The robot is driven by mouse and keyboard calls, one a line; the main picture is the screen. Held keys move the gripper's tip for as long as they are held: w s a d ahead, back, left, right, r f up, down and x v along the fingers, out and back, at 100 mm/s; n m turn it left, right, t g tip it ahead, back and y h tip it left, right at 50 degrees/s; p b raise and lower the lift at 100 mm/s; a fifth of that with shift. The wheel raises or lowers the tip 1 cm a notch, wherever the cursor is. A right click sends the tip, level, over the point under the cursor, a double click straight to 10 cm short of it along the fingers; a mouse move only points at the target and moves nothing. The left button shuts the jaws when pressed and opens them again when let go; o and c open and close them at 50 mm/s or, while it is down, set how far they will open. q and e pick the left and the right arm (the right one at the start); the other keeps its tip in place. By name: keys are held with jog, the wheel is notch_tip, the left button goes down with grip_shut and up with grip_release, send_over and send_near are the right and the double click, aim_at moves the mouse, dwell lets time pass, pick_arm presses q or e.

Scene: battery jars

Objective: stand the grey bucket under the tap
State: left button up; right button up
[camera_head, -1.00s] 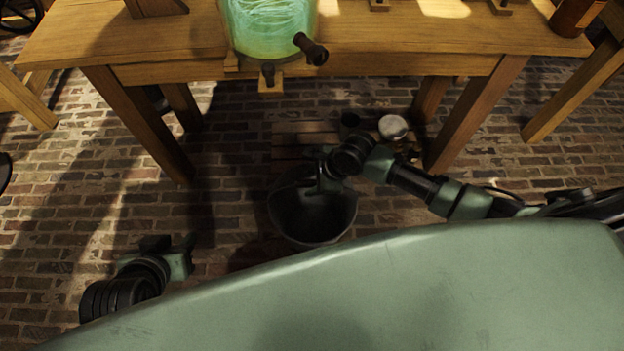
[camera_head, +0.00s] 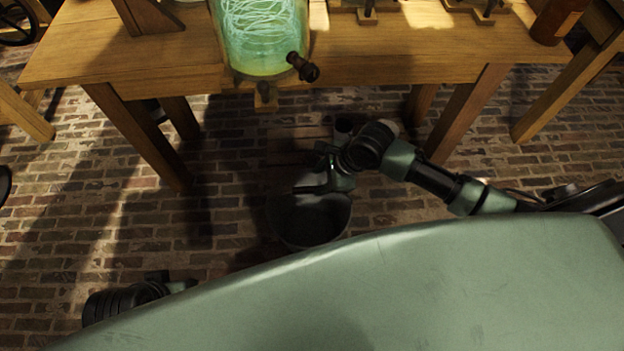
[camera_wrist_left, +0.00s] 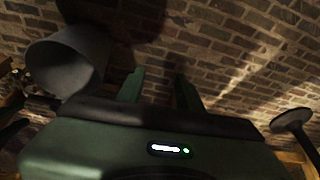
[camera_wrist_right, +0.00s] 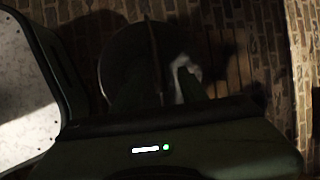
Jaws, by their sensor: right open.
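The grey bucket (camera_head: 312,222) is in front of the wooden table, low down by the brick floor, dark in shadow; the left wrist view shows its side and open mouth (camera_wrist_left: 72,65). My right gripper (camera_head: 318,178) is at the bucket's far rim. In the right wrist view its dark fingers (camera_wrist_right: 160,85) are apart, with a thin line, seemingly the handle, between them. The tap (camera_head: 302,67) sticks out from the low front of a glowing green jar (camera_head: 262,35) on the table, beyond the bucket. My left gripper (camera_wrist_left: 160,78) is open and empty, left of the bucket.
The table's top (camera_head: 400,50) overhangs the floor, with legs at left (camera_head: 135,135) and right (camera_head: 468,110). Dim wooden slats (camera_wrist_right: 225,70) lie beside the bucket. A dark cup-like thing (camera_head: 343,125) is near my right wrist.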

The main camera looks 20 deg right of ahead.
pick_arm(q)
jog(key=x, duration=0.4)
jog(key=shift+s+f, duration=0.1)
jog(key=shift+f, duration=0.1)
pick_arm(e)
jog(key=s+d+n+h, duration=0.1)
jog(key=s+d+n, duration=0.1)
jog(key=s+n, duration=0.5)
jog(key=s+d+r+n+h, duration=0.1)
jog(key=s+d+n+h, duration=0.1)
jog(key=s+n, duration=0.6)
jog(key=n, duration=0.7)
jog(key=shift+n+h, duration=0.3)
jog(key=shift+n, duration=0.1)
pick_arm(q)
jog(key=shift+d+p, duration=0.1)
jog(key=shift+p, duration=0.25)
pick_arm(e)
jog(key=shift+r, duration=0.1)
